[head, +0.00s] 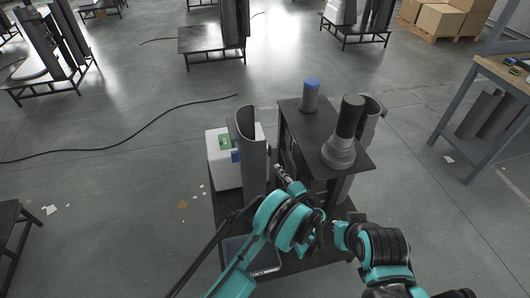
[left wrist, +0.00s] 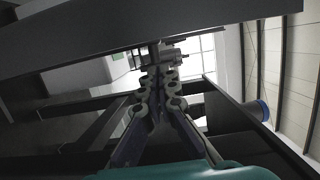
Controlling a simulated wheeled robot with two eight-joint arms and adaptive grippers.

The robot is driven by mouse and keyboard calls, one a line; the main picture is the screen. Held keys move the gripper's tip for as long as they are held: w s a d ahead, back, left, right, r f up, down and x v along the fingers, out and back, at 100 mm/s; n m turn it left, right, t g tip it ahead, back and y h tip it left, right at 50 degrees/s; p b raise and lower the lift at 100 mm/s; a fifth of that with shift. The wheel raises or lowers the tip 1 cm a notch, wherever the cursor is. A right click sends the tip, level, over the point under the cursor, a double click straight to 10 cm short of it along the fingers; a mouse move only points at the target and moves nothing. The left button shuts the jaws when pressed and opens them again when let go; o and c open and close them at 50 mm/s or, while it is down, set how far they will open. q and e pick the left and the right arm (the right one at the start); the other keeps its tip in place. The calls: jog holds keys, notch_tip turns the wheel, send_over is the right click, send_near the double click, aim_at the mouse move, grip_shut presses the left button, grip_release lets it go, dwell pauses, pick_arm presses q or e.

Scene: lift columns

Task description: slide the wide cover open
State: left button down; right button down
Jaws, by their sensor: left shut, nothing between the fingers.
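A tall grey curved cover (head: 250,155), which looks like the wide one, stands upright on the left of the dark stand in the head view. My left gripper (head: 281,175) is shut and empty just right of the cover's lower part, beside the stand's dark frame. I cannot tell whether it touches the cover. In the left wrist view, the closed fingers (left wrist: 160,75) point into a gap under a broad grey surface (left wrist: 90,40), perhaps the cover.
A dark top plate (head: 300,120) carries a blue-capped cylinder (head: 310,95) and a dark column with a flared grey base (head: 339,152). A white box (head: 222,165) stands behind the cover. A workbench (head: 505,75) is at right. The floor at left is mostly clear.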

pick_arm(q)
jog(key=b+x, duration=0.3)
jog(key=x, duration=0.6)
jog(key=shift+w+a, duration=0.15)
jog(key=shift+w, duration=0.2)
jog(key=shift+s+a, duration=0.25)
jog(key=shift+a, duration=0.5)
